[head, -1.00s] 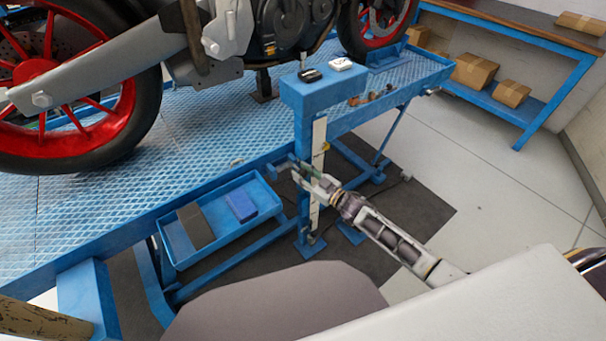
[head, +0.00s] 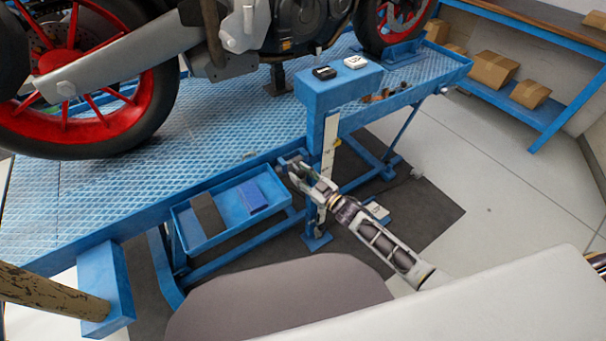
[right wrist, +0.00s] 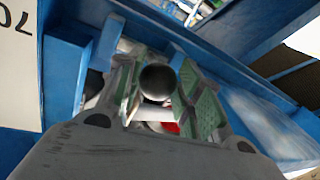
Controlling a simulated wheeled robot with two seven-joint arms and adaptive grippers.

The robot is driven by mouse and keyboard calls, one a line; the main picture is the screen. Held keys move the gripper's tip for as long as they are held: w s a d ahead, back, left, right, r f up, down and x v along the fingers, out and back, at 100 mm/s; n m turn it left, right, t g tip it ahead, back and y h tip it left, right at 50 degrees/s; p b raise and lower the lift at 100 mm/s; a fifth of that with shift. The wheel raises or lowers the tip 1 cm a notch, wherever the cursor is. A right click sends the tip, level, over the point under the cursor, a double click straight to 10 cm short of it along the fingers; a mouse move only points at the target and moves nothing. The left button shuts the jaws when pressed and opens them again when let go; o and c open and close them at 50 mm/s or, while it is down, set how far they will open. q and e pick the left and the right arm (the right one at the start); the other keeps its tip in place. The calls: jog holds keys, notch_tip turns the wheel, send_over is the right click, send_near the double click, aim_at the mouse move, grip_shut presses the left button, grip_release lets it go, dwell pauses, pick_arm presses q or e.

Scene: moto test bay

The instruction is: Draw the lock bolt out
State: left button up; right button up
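The lock bolt shows in the right wrist view as a round black knob (right wrist: 158,82), with a bit of red below it. In that view my right gripper (right wrist: 165,90) has its green-padded fingers on either side of the knob. They look apart, and I see no clear grip on it. In the head view the right gripper (head: 297,172) is at the lift's side, just left of the blue post (head: 329,120) with a white scale strip. The bolt's shaft is hidden. My left gripper is not in view.
A blue tray (head: 188,236) with a dark and a blue block hangs left of the gripper. The blue lift platform (head: 215,130) carries a motorcycle (head: 85,85). A worn tan bar (head: 40,295) is at lower left. Grey floor (head: 490,200) is clear to the right.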

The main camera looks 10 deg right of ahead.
jog(key=o, duration=0.3)
jog(key=shift+a, duration=0.25)
jog(key=shift+d, duration=0.15)
jog(key=shift+s, duration=0.15)
jog(key=shift+v, duration=5.9)
